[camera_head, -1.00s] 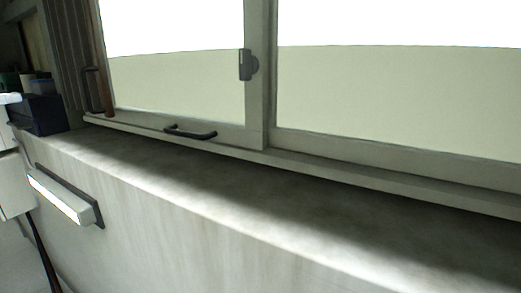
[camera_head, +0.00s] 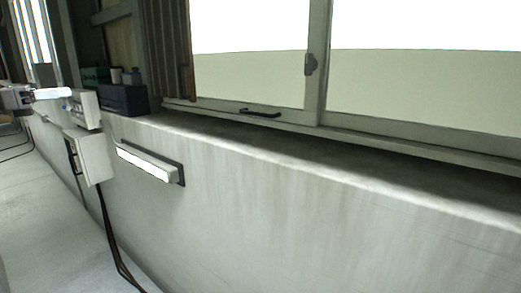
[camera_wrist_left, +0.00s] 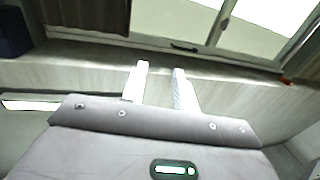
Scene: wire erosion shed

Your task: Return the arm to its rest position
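My left gripper (camera_head: 58,94) is at the left edge of the head view, with a grey body and pale fingers pointing right. In the left wrist view its two white fingers (camera_wrist_left: 161,70) stand apart with nothing between them, so it is open and empty. Its grey housing fills the bottom of that view. In the head view the gripper appears in front of the wall, near the white boxes; I cannot tell the gap. Most of the left arm is out of the picture. My right gripper is in neither view.
A window with a dark handle (camera_head: 260,114) stands above a concrete ledge (camera_head: 330,160). A dark blue box (camera_head: 123,100) sits at the ledge's left end. A white wall box (camera_head: 90,155) with hanging cables and a pale bar fixture (camera_head: 148,162) are on the wall. Floor (camera_head: 40,220) at left looks clear.

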